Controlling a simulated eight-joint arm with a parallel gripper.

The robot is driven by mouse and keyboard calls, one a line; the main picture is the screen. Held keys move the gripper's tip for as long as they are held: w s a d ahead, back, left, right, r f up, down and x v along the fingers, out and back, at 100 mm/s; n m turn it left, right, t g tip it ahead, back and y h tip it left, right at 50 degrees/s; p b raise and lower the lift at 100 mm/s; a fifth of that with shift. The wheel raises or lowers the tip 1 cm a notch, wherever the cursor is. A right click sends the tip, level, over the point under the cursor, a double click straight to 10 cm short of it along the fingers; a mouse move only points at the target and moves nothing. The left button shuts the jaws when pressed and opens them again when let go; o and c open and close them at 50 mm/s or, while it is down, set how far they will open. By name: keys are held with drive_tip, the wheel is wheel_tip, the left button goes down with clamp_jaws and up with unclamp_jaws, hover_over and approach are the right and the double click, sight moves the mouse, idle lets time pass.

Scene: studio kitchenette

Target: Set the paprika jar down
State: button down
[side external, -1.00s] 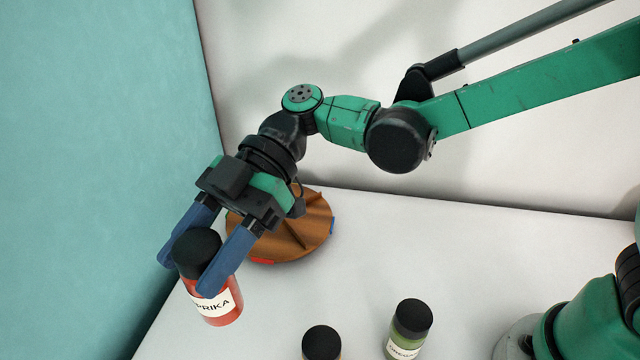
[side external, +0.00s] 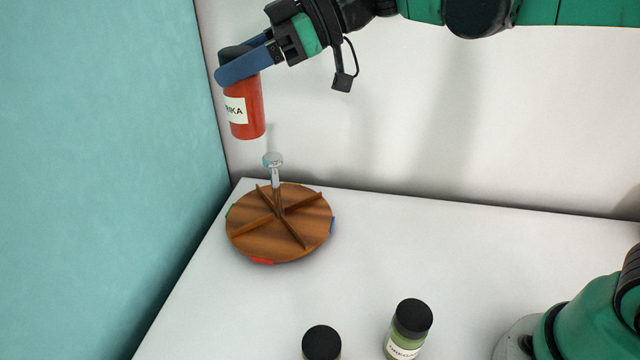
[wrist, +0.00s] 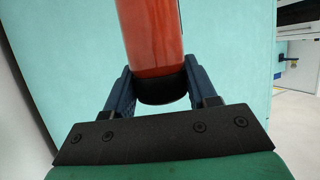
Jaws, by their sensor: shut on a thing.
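The paprika jar (side external: 243,108) is red with a white label and a black cap. My gripper (side external: 246,68) has its blue fingers shut on the jar at the cap end and holds it upright in the air, high over the table's back left corner. In the wrist view the jar (wrist: 152,38) is clamped by its dark cap between my two fingers (wrist: 160,92). A round wooden turntable (side external: 262,244) stands below, with crossed dividers, a clear post with a knob, and red, green and blue rim marks. Its compartments look empty.
A green jar with a black cap (side external: 405,340) and another black-capped jar (side external: 321,343) stand at the table's front. A teal wall (side external: 100,150) rises on the left and a white wall (side external: 500,120) behind. The white table (side external: 440,250) is clear right of the turntable.

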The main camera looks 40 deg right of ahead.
drive_tip(key=shift+t, duration=0.3)
drive_tip(key=f, duration=1.9)
drive_tip(key=shift+w+d+f, duration=0.2)
drive_tip(key=shift+d+f, duration=0.1)
drive_tip(key=shift+f, duration=0.1)
drive_tip(key=c, duration=0.5)
unclamp_jaws()
drive_tip(key=shift+f, duration=0.15)
drive_tip(key=shift+c, duration=0.2)
drive_tip(key=shift+r, duration=0.2)
drive_tip(key=s+d+r+m+h, duration=0.2)
drive_tip(key=s+d+m+h, duration=0.4)
drive_tip(key=d, duration=0.2)
drive_tip(key=s+d+r+m+t+h, duration=0.1)
drive_tip(key=s+d+r+m+h, duration=0.2)
drive_tip(key=s+d+m+h, duration=0.3)
drive_tip(key=d+m, duration=0.1)
drive_tip(key=d, duration=0.2)
drive_tip(key=shift+s+d+r, duration=0.15)
drive_tip(key=shift+s+r, duration=0.1)
drive_tip(key=shift+s, duration=0.1)
